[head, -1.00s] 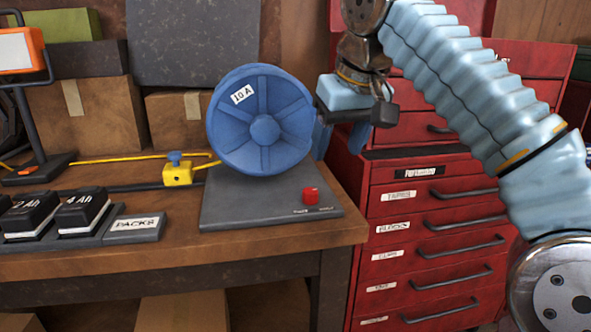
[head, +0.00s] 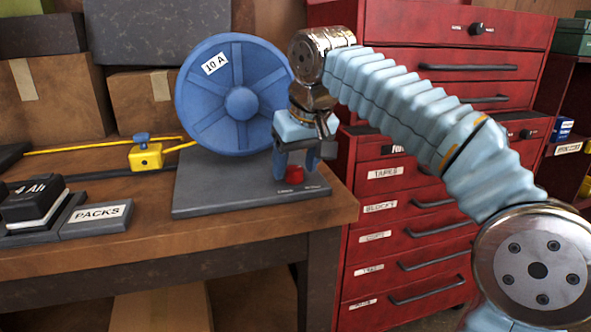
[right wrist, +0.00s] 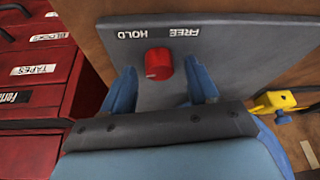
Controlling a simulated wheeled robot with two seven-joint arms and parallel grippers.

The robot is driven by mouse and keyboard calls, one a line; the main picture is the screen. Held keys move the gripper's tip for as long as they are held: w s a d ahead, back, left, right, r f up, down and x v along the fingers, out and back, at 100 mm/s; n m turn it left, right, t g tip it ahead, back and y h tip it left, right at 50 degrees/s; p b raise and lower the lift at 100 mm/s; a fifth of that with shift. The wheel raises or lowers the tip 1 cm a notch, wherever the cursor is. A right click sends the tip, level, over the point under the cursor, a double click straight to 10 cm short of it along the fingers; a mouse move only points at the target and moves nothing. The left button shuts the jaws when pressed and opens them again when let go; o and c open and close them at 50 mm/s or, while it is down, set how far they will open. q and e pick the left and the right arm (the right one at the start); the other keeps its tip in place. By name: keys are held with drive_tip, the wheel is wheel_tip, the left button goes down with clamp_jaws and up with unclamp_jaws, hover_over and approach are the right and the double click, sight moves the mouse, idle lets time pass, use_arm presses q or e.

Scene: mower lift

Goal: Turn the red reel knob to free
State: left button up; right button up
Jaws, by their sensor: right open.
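The red reel knob (head: 290,188) sits on the front right of the grey base plate (head: 215,198) of the blue reel (head: 238,100). In the right wrist view the knob (right wrist: 158,63) lies near the labels HOLD (right wrist: 133,34) and FREE (right wrist: 183,32). Which label it points to I cannot tell. My right gripper (head: 297,172) is open and points down over the knob. In the right wrist view its blue fingers (right wrist: 161,76) are spread to either side of the knob, with gaps between. My left gripper is not in view.
A yellow clamp block (head: 146,156) with a blue knob holds a yellow cord left of the reel. Battery packs (head: 36,201) stand at the left bench edge. A red drawer cabinet (head: 400,240) stands right of the bench. Boxes (head: 60,100) stand behind.

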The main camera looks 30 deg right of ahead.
drive_tip(key=shift+w+f, duration=0.15)
drive_tip(key=shift+f, duration=0.15)
drive_tip(key=c, duration=1)
